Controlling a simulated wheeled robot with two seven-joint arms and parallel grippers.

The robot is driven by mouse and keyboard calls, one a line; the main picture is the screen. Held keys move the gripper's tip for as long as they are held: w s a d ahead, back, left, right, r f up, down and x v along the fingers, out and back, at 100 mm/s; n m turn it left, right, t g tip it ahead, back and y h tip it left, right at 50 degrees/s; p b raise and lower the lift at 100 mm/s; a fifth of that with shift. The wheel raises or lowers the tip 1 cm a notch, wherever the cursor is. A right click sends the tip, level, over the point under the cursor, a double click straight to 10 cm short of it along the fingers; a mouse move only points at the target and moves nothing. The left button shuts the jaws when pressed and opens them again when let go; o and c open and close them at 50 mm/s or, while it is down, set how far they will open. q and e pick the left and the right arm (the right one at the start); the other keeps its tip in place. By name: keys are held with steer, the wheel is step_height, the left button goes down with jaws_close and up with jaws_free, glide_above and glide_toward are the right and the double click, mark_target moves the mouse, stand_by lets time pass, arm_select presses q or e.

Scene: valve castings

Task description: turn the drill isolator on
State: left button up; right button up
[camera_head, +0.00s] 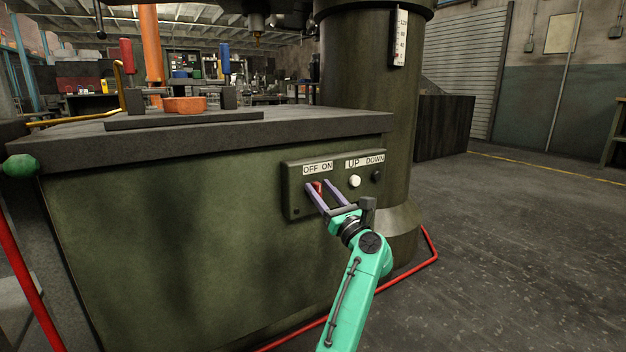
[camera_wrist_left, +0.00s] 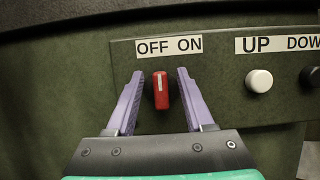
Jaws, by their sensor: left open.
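The drill isolator is a red switch handle (camera_wrist_left: 160,90) with a white mark, on the control panel (camera_head: 294,200) below the OFF ON label (camera_head: 317,168). In the left wrist view the handle stands nearly upright, with its top between the words OFF and ON. My left gripper (camera_head: 318,184) is open, with one purple finger on each side of the handle. It also shows in the left wrist view (camera_wrist_left: 157,80), with a gap between each finger and the handle. In the head view the fingers partly hide the handle. My right gripper is not seen.
A white button (camera_head: 354,181) and a dark button (camera_head: 377,176) sit right of the isolator under UP and DOWN labels. The panel is on the front of a green machine base (camera_head: 180,230). A red floor rail (camera_head: 432,245) runs around the base. Open floor lies to the right.

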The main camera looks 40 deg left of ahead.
arm_select(q)
steer(key=shift+a+r, duration=0.1)
steer(key=shift+a, duration=0.05)
jaws_close()
